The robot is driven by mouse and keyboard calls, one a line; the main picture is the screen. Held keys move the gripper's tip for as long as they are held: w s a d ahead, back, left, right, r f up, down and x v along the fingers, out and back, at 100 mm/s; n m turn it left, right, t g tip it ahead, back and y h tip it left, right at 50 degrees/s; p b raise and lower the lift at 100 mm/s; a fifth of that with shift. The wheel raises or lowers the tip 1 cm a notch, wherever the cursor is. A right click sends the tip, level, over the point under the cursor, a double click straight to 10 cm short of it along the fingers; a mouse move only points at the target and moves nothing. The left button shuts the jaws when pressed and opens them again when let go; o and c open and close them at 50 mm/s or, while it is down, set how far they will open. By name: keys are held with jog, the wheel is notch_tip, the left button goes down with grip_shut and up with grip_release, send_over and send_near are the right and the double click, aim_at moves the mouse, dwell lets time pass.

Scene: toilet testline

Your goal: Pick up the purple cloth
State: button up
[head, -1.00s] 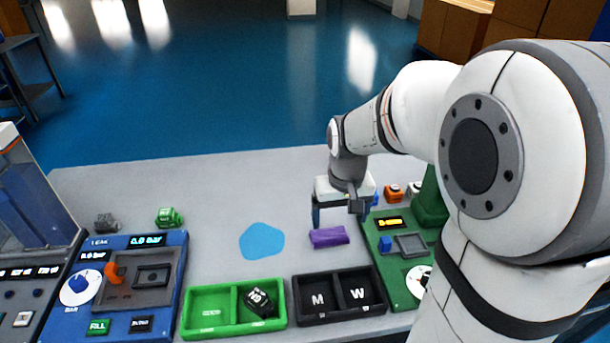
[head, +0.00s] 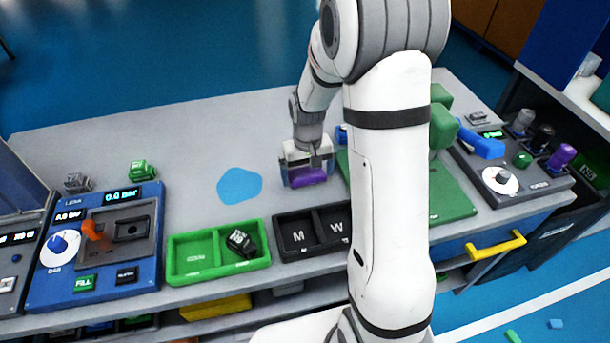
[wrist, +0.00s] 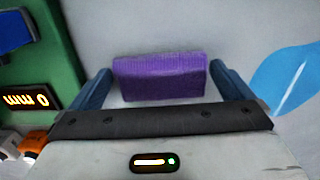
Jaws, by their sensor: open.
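The purple cloth (head: 307,176) is a small folded block lying on the grey table, behind the black tray. It also shows in the wrist view (wrist: 160,78), between the two blue fingers and close to both. My gripper (head: 306,181) is over the cloth with its fingers apart, one at each end of it. In the wrist view my gripper (wrist: 158,90) is open, and narrow gaps show between the cloth and the fingers. In the head view the gripper body hides part of the cloth.
A black tray (head: 287,224) marked M and W and a green tray (head: 178,272) stand in front. A blue panel (head: 41,281) is at left. A green board (head: 455,194) lies close right of the gripper. A flat blue patch (head: 240,185) is at left; table behind is clear.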

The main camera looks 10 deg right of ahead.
jog(key=shift+f, duration=0.15)
jog(key=c, duration=0.7)
